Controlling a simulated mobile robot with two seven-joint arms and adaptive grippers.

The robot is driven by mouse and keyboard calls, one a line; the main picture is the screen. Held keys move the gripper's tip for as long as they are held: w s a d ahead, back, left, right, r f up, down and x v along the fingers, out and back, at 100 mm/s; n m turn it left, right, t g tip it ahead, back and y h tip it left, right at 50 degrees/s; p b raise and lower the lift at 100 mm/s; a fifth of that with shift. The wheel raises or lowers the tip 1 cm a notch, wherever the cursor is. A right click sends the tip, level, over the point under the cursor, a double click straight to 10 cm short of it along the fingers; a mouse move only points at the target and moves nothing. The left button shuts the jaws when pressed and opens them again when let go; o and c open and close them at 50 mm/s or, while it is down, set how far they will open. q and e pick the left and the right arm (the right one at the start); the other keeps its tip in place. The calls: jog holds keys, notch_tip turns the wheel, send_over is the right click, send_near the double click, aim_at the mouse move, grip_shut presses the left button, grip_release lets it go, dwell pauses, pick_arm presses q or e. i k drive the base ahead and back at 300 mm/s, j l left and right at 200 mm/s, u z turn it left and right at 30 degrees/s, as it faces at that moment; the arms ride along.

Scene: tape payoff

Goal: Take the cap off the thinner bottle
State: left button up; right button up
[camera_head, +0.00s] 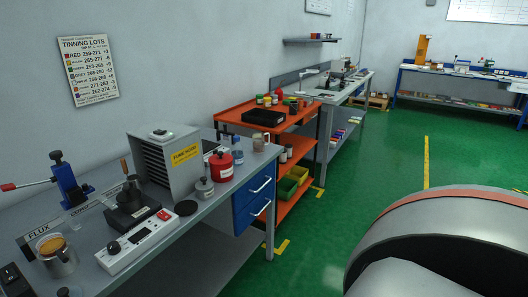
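Several small containers stand on the grey workbench (195,219) at the left, and I cannot read which one is the thinner bottle. A red container (221,166) with a dark top stands upright beside the fume guard. A small grey bottle (204,188) with a dark knob-like top stands in front of it. A small blue-and-white jar (238,157) stands just right of the red container. The tops appear to be on the red container and the grey bottle. Neither my left nor my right gripper is in view.
A grey fume guard (184,155), a white control box (135,242), a dark-based soldering pot (131,208) and an amber flux jar (56,256) crowd the bench. An orange cart (233,118) stands beyond. A rounded part of mine fills the lower right. Green floor (330,215) is clear.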

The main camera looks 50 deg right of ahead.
aim_at(236, 147)
jog(key=z, duration=1.3)
